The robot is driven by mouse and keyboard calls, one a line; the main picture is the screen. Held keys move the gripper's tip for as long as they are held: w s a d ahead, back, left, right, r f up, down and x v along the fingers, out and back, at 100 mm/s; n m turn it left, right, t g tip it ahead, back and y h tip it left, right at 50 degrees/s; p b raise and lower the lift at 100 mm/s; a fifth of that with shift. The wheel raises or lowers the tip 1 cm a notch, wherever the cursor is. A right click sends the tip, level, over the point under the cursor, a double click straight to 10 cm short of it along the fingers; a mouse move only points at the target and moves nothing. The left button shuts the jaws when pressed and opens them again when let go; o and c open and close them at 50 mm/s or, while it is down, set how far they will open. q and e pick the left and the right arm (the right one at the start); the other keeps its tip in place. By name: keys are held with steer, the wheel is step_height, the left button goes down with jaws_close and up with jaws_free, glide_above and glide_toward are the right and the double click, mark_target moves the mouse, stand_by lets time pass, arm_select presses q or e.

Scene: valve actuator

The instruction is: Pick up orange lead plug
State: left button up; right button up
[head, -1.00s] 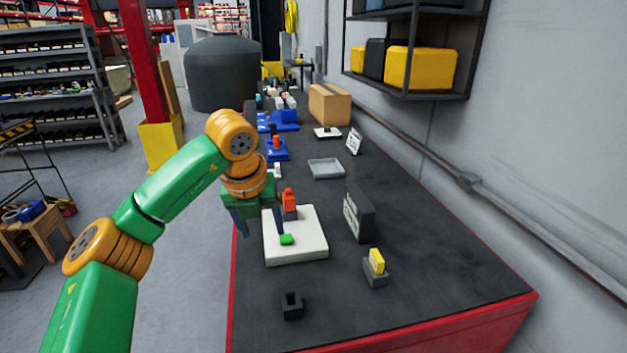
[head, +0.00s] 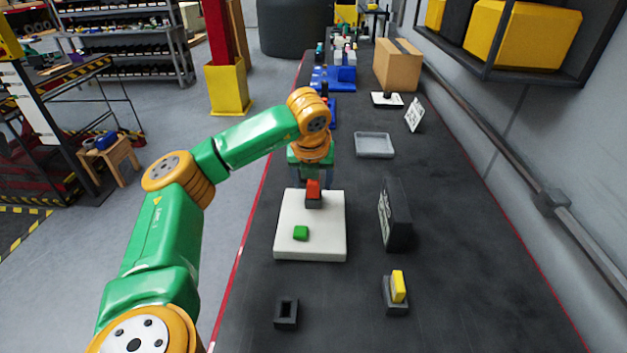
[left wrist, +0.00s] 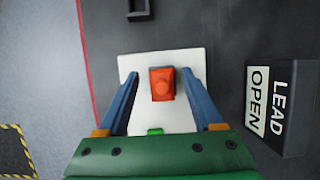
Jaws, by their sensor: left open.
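The orange lead plug (head: 313,187) stands upright in a dark holder (head: 313,202) at the back of a white plate (head: 312,250). In the left wrist view the plug (left wrist: 162,84) is seen from above. My left gripper (head: 313,176) is at the plug, partly hidden behind it in the head view. In the left wrist view its two blue fingers (left wrist: 161,73) are open, one on each side of the plug, with a visible gap on both sides. My right gripper is not in view.
A dark sign (head: 394,215) reading LEAD OPEN in the left wrist view stands to the right. A yellow piece (head: 398,286) in a holder and an empty dark socket (head: 286,313) stand nearer. A grey tray (head: 374,145) lies behind.

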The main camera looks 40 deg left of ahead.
arm_select(q)
steer(key=shift+w+f, duration=0.1)
steer(key=shift+w, duration=0.1)
steer(key=shift+d, duration=0.1)
steer(key=shift+c, duration=0.7)
steer(key=shift+s, duration=0.2)
jaws_close()
steer(key=shift+r, duration=0.2)
